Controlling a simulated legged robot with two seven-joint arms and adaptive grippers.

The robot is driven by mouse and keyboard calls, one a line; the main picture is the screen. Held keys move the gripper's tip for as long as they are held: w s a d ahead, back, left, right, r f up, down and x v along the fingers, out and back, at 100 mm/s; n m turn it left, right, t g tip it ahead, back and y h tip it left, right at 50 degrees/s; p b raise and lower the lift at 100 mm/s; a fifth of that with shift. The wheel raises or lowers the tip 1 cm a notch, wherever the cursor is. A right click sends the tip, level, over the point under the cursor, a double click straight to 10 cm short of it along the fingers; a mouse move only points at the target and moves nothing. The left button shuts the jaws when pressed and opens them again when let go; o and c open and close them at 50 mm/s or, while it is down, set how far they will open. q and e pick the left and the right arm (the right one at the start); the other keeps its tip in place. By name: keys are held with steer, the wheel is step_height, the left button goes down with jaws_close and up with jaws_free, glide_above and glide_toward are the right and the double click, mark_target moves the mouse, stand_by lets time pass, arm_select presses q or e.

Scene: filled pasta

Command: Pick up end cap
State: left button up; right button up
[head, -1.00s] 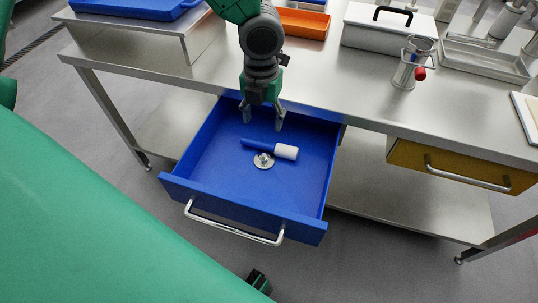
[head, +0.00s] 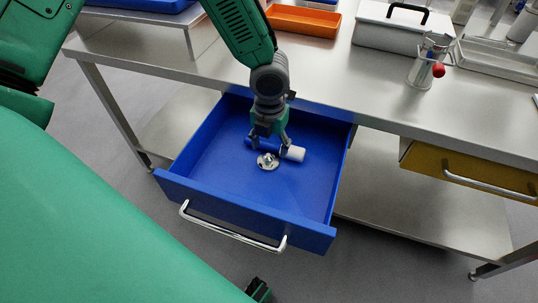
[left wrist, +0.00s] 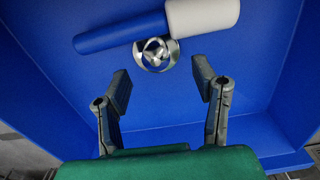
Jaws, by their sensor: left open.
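The end cap (head: 268,162), a round silver metal disc with a raised centre, lies on the floor of the open blue drawer (head: 215,165). In the left wrist view the end cap (left wrist: 157,56) sits beyond the fingertips, roughly midway between them. A rod with a blue handle and a white head (head: 293,153) lies close behind it. In the left wrist view the blue handle (left wrist: 115,34) partly overlaps the cap's edge. My left gripper (head: 270,147) is open and empty, pointing down over the drawer just behind the cap.
The drawer's side walls and front panel with a metal handle (head: 232,230) surround this space. The steel tabletop (head: 340,85) overhangs the drawer's back. On it stand an orange tray (head: 303,20), a white box (head: 390,30) and a metal device with a red knob (head: 425,68).

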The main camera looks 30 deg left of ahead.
mark_target(268, 154)
arm_select(q)
steer(key=f, duration=0.1)
steer(key=f+b, duration=0.1)
steer(key=f, duration=0.2)
steer(key=shift+w+a+f+b, duration=0.1)
steer(key=shift+a+f+b, duration=0.1)
steer(key=shift+a+b, duration=0.1)
steer(key=shift+r, duration=0.1)
steer(key=shift+c, duration=0.3)
jaws_close()
